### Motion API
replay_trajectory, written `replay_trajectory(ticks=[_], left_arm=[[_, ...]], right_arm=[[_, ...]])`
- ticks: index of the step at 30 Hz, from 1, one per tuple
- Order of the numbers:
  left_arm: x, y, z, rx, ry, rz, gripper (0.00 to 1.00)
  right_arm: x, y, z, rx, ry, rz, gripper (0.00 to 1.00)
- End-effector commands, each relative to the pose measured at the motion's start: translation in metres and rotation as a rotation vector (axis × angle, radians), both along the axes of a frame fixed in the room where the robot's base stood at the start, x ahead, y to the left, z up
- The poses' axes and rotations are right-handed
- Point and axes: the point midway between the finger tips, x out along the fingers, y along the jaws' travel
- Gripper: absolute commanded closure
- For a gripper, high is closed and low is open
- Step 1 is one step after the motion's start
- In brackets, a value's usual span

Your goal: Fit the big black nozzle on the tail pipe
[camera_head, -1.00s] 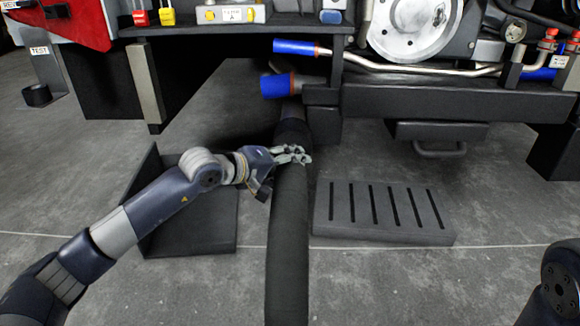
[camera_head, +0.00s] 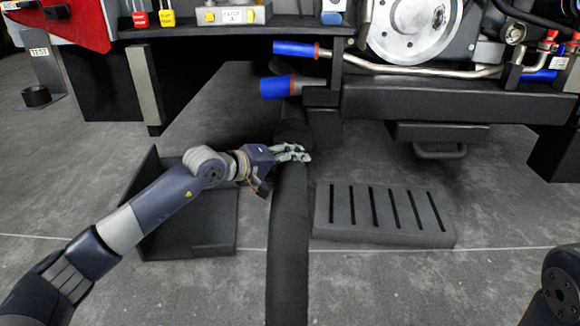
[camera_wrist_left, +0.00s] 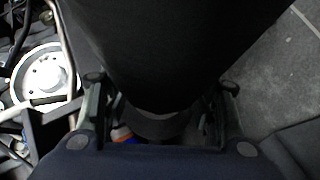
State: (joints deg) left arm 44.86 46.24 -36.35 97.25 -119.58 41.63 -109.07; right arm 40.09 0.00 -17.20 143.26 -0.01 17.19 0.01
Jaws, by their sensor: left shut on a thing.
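The big black nozzle (camera_head: 294,128) is the wider upper end of a thick black hose (camera_head: 288,230). My left gripper (camera_head: 292,153) is shut on the hose just below the nozzle. In the left wrist view the dark hose (camera_wrist_left: 165,45) fills the space between the fingers. A blue and orange bit (camera_wrist_left: 122,134) shows beyond the hose. My right gripper is out of view.
A thinner blue-tipped pipe (camera_head: 295,48) runs above the tail pipe. A slotted dark block (camera_head: 385,214) lies on the floor right of the hose. A black angled plate (camera_head: 205,225) stands left, behind my arm. Dark machine beams (camera_head: 430,101) bound the right side.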

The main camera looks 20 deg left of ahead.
Motion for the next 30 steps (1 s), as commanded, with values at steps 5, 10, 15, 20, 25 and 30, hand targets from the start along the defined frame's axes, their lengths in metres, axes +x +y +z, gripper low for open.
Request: replay_trajectory(ticks=[5,10,15,20,25,30], left_arm=[[0.0030,0.0003,0.0052,-0.002,-0.013,-0.001,0.82],[0.0031,0.0005,0.0052,-0.002,-0.013,0.000,0.82],[0.0030,0.0007,0.0047,-0.001,-0.011,0.000,0.24],[0.0026,0.0007,0.0024,0.000,-0.007,0.000,0.24],[0.0014,0.0008,-0.0039,0.002,0.008,0.000,0.09],[0.0018,0.0008,-0.0020,0.002,0.003,0.000,0.07]], right_arm=[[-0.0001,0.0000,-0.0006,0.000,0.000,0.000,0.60],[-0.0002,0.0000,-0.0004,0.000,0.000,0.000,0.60],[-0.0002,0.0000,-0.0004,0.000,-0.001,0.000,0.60],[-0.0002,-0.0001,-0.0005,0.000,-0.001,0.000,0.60],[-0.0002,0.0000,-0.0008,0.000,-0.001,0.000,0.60],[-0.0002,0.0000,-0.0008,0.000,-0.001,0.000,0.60]])
